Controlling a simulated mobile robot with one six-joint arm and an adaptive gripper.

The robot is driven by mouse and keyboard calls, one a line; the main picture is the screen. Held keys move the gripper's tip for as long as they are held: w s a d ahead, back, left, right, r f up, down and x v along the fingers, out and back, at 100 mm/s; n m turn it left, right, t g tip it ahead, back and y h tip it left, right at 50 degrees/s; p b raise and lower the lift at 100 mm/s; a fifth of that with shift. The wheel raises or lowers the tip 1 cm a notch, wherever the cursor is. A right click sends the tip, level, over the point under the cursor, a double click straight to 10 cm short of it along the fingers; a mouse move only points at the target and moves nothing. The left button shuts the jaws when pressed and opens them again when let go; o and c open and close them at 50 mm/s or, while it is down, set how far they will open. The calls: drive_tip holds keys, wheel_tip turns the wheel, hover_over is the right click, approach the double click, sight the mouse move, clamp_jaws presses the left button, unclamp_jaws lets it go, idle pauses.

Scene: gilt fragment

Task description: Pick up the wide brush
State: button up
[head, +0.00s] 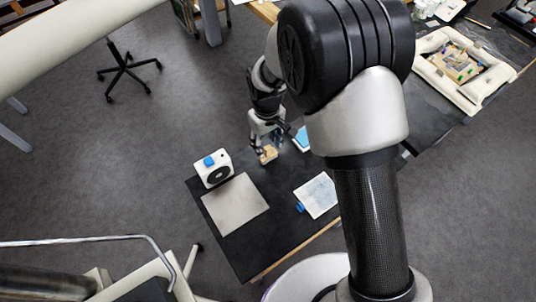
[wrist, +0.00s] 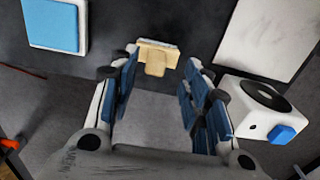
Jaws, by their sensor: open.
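The wide brush (wrist: 155,56) is a pale wooden piece with a broad flat end and a short rounded stub, near the top middle of the wrist view. In the head view the brush (head: 268,154) shows small at the black table's far edge, partly hidden by my gripper (head: 263,147). In the wrist view my gripper (wrist: 161,62) is open, with one finger on each side of the brush. I see gaps between the fingers and the brush; its height below the fingertips is hard to tell.
A white box with a round black opening (head: 213,168) and a blue-topped block (wrist: 55,24) stand on either side of the brush. A grey sheet (head: 235,204) and a white pad (head: 318,194) lie on the black table (head: 262,235). Another table with a framed piece (head: 433,75) is at right.

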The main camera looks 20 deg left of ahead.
sight(268, 147)
drive_tip(key=f, duration=0.3)
drive_tip(key=f+b, duration=0.1)
drive_tip(key=shift+w+d+f, duration=0.1)
drive_tip(key=shift+w+f, duration=0.1)
drive_tip(key=shift+w, duration=0.05)
drive_tip(key=shift+r, duration=0.1)
clamp_jaws()
